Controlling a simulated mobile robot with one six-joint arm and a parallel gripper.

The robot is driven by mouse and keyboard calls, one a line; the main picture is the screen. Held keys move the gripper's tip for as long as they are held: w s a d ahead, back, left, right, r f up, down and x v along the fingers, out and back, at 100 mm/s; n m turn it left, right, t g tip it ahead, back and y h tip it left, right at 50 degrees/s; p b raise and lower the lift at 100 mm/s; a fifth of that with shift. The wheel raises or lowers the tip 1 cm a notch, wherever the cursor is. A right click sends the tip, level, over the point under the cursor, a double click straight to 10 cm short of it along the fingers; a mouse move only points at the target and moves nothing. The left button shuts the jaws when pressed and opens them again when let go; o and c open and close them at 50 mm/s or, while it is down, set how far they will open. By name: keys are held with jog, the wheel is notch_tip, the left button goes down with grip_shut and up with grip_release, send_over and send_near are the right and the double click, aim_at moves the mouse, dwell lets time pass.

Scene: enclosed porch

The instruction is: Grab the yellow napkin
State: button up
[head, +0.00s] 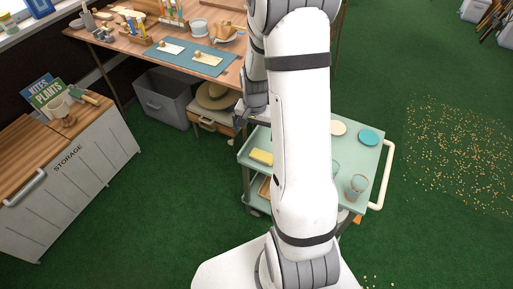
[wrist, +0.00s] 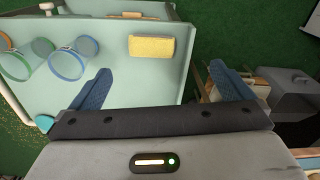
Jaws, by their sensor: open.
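The yellow napkin (head: 262,156) lies folded on the top of a pale green cart (head: 362,152), near its left edge. In the wrist view the napkin (wrist: 152,46) shows whole as a flat yellow rectangle close to the cart's edge. My gripper (wrist: 160,72) is open, with its two blue fingers spread wide and nothing between them. It is above the cart's edge. In the picture, the napkin appears just beyond the gap between the fingers, apart from both. In the head view my arm covers the middle of the cart.
Two clear glasses, one blue-rimmed (wrist: 66,66) and one green-rimmed (wrist: 20,66), stand on the cart. A cream disc (head: 338,128) and a teal disc (head: 369,137) lie at its far side. A wooden table (head: 110,52), grey bin (head: 163,98) and storage cabinet (head: 85,150) stand left.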

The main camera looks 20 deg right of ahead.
aim_at(262, 154)
jog(key=shift+m, duration=0.9)
jog(key=d+f, duration=0.1)
jog(key=f, duration=0.4)
jog(key=w+d+f+b, duration=0.1)
jog(key=f, duration=0.5)
jog(key=d+f, duration=0.1)
jog(key=f, duration=0.4)
jog(key=shift+w+d+f+b, duration=0.3)
jog(key=shift+d+b, duration=0.05)
jog(key=shift+b, duration=0.05)
jog(key=shift+c, duration=0.2)
jog(key=c, duration=0.7)
jog(key=shift+o, duration=0.2)
